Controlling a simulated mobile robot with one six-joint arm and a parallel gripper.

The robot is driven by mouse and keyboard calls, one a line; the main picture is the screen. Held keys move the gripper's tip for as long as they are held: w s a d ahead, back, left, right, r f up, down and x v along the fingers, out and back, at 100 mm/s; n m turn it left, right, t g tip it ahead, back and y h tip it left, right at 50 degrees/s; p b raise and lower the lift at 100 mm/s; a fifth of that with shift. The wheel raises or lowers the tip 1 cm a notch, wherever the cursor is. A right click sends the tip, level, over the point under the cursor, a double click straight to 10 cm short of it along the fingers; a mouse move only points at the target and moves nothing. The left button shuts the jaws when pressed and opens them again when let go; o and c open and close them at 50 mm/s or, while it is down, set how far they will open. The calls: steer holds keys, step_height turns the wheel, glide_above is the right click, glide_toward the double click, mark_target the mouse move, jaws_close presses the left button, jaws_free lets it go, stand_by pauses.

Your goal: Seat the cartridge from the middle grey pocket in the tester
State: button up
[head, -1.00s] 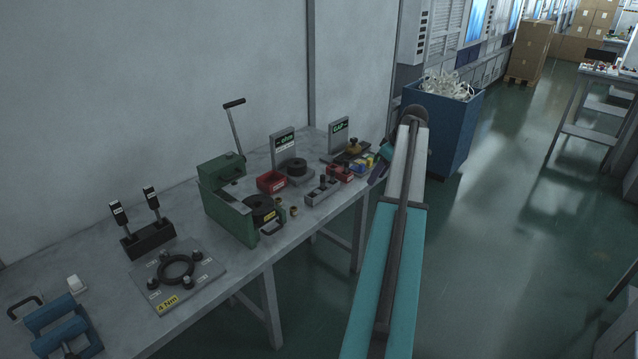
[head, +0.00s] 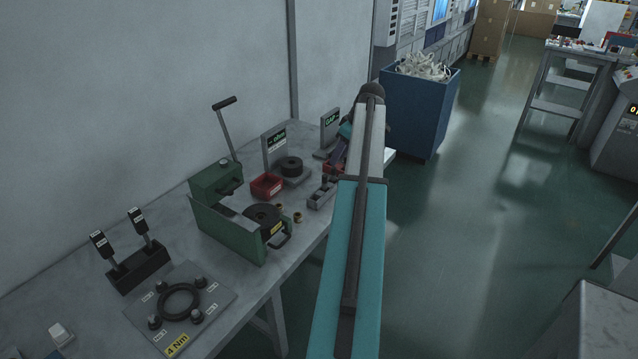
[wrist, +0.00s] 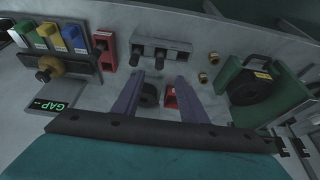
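A grey block (head: 317,203) with dark upright pieces stands near the bench's front edge; it also shows in the wrist view (wrist: 171,46). Which dark piece is the cartridge in the middle pocket is hard to tell. A stand with a green-lettered "ohm" sign (head: 275,145) carries a black ring (head: 291,167). A second stand has a "GAP" sign (head: 330,124), also in the wrist view (wrist: 45,106). Which stand is the tester is not clear. My gripper (wrist: 161,76) is open and empty. Its purple fingers are apart above the bench, close to the grey block in the wrist view.
A red bin (head: 266,186) and a green lever press (head: 228,228) stand left of the grey block. Small brass pieces (head: 298,217) lie beside the press. Right of the bench is open floor.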

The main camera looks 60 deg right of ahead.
mark_target(326, 176)
steer(key=shift+w, duration=0.35)
steer(key=shift+w+f, duration=0.1)
steer(key=shift+f, duration=0.05)
steer(key=shift+p+x, duration=1.1)
steer(key=shift+x, duration=3.05)
steer(key=shift+p+x, duration=0.75)
steer(key=shift+x, duration=0.1)
steer(key=shift+p+x, duration=0.6)
steer(key=shift+x, duration=1.1)
